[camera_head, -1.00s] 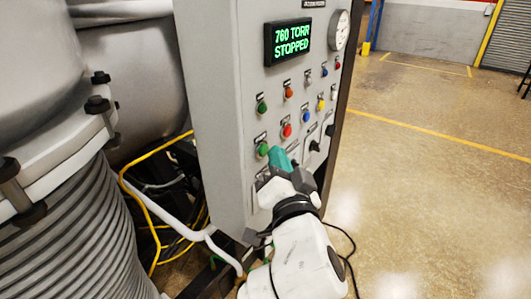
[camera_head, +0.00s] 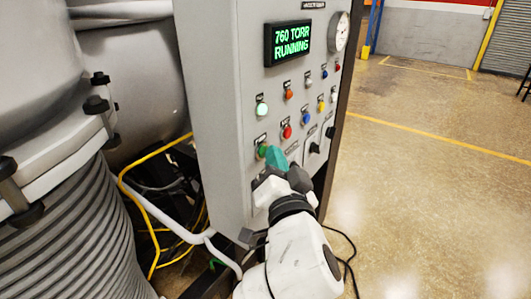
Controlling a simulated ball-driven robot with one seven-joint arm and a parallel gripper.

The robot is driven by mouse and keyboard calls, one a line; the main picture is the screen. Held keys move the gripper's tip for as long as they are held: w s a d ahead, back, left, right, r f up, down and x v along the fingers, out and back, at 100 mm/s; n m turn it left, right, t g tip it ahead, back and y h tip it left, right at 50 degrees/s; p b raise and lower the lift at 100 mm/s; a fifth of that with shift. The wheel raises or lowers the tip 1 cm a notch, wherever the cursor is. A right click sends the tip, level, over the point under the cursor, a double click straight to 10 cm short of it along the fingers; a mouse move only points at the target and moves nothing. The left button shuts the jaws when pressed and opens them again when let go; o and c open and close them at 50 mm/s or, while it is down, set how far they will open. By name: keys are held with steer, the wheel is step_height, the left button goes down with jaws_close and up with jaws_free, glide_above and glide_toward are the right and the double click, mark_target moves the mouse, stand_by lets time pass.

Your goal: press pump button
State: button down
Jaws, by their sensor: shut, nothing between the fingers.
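The control panel (camera_head: 225,90) stands upright, with several coloured buttons in rows; their labels are too small to read. A green button (camera_head: 262,151) is at the lower left of the button group. My gripper (camera_head: 275,157) is shut and empty, its teal fingertips right at this green button and partly over it. I cannot tell whether they touch it. Above it, another button (camera_head: 262,110) glows pale green-white. A red button (camera_head: 287,132) is up and right of my fingertips. The display (camera_head: 290,42) reads "760 TORR RUNNING" in green.
A round gauge (camera_head: 340,30) and black knobs (camera_head: 314,148) are on the panel's right side. A large ribbed metal bellows (camera_head: 75,235) stands at the left. Yellow and white cables (camera_head: 135,205) run between it and the panel. The floor (camera_head: 430,200) at the right is clear.

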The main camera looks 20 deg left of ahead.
steer(key=shift+d, duration=0.1)
stand_by(0.3)
steer(key=shift+s+d+p, duration=0.3)
steer(key=shift+d+p, duration=0.05)
steer(key=shift+d, duration=0.25)
steer(key=d+p, duration=0.1)
steer(key=s+d+p, duration=0.1)
steer(key=d, duration=0.1)
steer(key=d+p, duration=0.1)
steer(key=shift+s+d, duration=0.35)
stand_by(0.5)
